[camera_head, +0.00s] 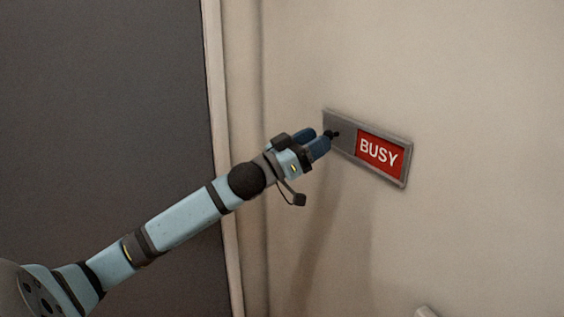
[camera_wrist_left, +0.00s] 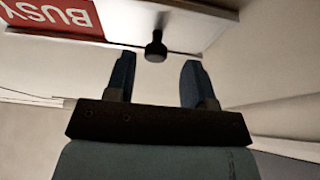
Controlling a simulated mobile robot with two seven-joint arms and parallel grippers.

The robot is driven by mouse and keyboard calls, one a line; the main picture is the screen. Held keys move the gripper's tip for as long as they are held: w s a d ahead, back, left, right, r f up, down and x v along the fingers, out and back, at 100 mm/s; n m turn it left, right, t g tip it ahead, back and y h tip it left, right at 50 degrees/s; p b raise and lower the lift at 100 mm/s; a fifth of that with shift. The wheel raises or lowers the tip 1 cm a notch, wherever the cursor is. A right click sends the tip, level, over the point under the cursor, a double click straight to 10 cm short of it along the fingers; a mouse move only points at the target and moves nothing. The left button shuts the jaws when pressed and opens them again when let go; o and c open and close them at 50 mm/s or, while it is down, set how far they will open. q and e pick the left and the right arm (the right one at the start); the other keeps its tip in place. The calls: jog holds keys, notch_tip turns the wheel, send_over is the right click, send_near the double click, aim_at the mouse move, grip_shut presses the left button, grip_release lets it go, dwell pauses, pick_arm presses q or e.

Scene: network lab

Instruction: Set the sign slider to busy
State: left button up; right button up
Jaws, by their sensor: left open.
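The sign (camera_head: 407,168) is a grey-framed plate on the beige wall. Its red BUSY panel (camera_head: 379,153) shows on the right, and a grey slider cover (camera_head: 343,126) lies over the left part. A small dark knob (camera_head: 335,133) stands out from the cover, near the left end. My left gripper (camera_head: 318,140) is at the left end of the sign, its blue fingers pointing toward the knob. In the left wrist view the left gripper (camera_wrist_left: 157,75) is open, and the knob (camera_wrist_left: 155,47) is just beyond and between the fingertips. The red panel (camera_wrist_left: 62,16) shows at upper left there. My right gripper is not in view.
A dark grey door or panel (camera_head: 100,110) with a pale frame (camera_head: 222,130) is left of the sign. The wall (camera_head: 470,70) around the sign is clear.

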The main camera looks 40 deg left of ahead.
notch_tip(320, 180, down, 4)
jog(key=b, duration=0.3)
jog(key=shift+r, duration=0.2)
pick_arm(q)
jog(key=v, duration=1.2)
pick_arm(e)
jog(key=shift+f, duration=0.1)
pick_arm(q)
jog(key=shift+a, duration=0.15)
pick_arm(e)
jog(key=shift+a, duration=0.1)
